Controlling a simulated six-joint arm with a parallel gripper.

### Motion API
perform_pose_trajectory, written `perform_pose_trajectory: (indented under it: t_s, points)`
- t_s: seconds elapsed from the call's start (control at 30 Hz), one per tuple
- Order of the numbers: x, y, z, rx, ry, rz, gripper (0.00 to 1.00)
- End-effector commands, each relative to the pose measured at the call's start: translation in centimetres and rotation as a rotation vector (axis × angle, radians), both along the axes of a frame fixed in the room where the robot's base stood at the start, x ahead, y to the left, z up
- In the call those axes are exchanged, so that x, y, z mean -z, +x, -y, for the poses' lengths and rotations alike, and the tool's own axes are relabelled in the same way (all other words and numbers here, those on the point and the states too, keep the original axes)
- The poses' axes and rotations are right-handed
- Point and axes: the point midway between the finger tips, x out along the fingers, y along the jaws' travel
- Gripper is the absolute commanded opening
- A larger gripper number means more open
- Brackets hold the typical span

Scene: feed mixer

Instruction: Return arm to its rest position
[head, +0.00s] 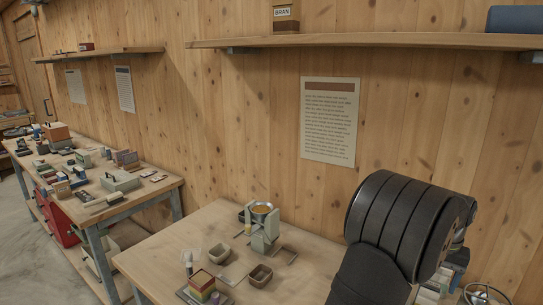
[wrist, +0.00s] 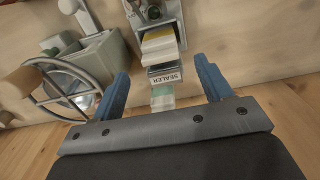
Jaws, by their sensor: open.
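My gripper (wrist: 162,92) shows in the wrist view with two blue fingers set wide apart. It is open, and nothing is held between the fingers. Beyond them is a device labelled SEALER (wrist: 166,77), with pale and yellow pieces above the label. In the head view a large black rounded part of my arm fills the lower right; my fingers are not visible there.
In the wrist view a handwheel (wrist: 37,92) stands left of my gripper. A shelf (head: 380,41) runs above.

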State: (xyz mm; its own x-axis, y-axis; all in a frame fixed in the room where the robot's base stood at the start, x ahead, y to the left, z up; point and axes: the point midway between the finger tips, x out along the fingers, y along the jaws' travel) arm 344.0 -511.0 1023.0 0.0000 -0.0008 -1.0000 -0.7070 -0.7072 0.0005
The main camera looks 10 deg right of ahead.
Motion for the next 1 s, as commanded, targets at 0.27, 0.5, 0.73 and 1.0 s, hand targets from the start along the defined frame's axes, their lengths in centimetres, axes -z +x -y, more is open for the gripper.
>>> perform_pose_trajectory:
  t_s: [0.27,0.5,0.73,1.0]
  points:
    - [-5.8,0.0,0.0,0.000,-0.004,0.002,0.71]
    - [-10.5,0.0,0.1,0.000,-0.004,0.002,0.71]
    - [-10.1,-4.2,0.6,0.013,0.001,0.000,0.71]
    - [-8.7,-9.4,0.9,0.027,0.001,0.000,0.71]
